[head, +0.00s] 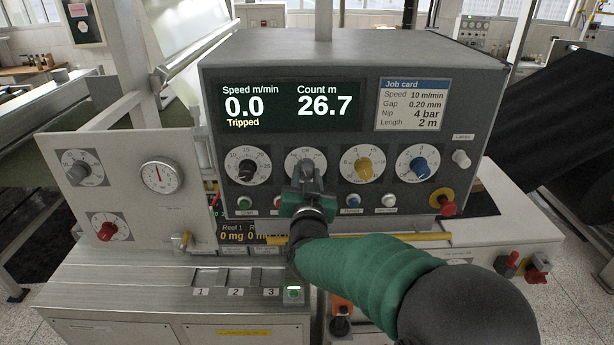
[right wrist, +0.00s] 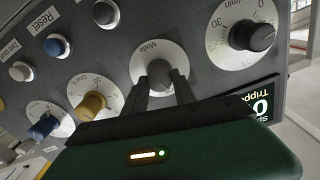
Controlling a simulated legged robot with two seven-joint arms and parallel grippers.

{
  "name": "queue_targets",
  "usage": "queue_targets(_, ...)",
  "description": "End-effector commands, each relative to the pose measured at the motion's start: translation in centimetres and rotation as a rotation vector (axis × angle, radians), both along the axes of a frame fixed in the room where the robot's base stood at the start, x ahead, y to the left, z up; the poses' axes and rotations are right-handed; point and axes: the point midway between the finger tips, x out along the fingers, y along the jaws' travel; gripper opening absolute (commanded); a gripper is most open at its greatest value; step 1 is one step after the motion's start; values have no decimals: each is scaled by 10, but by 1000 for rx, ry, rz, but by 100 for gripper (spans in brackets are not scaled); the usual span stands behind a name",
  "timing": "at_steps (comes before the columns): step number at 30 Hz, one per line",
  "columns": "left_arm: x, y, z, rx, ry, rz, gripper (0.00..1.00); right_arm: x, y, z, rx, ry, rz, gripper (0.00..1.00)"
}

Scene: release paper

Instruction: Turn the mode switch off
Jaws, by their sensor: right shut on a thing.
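The mode switch (head: 306,163) is a grey knob on a round white dial, second from the left in the row on the dark control panel. In the right wrist view the knob (right wrist: 159,73) sits under the label "Mode". My right gripper (head: 306,189) reaches up to it from below, and its two dark fingers (right wrist: 160,88) are shut on the knob from either side. Which mark the knob points to is hard to tell. My left gripper is not in view.
Beside it are a black speed knob (head: 247,168), a yellow knob (head: 364,167) and a blue knob (head: 419,164). Push buttons sit below, with a red stop button (head: 446,206) at the right. The display (head: 290,105) reads 0.0, 26.7 and "Tripped".

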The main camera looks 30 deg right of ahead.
Motion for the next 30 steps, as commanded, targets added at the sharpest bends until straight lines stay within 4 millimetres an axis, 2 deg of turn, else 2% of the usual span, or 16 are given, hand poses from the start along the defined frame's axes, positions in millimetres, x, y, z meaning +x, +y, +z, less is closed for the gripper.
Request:
queue_targets(1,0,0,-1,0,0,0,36,0,2,-9,1,22,5,0)
queue_targets(13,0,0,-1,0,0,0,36,0,2,-9,-3,25,4,0)
queue_targets(14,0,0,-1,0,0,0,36,0,2,-9,-3,25,4,35)
queue_targets(18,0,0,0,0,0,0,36,0,1,-7,-4,20,3,53)
queue_targets(30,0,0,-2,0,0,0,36,0,-1,-3,-6,11,1,54)
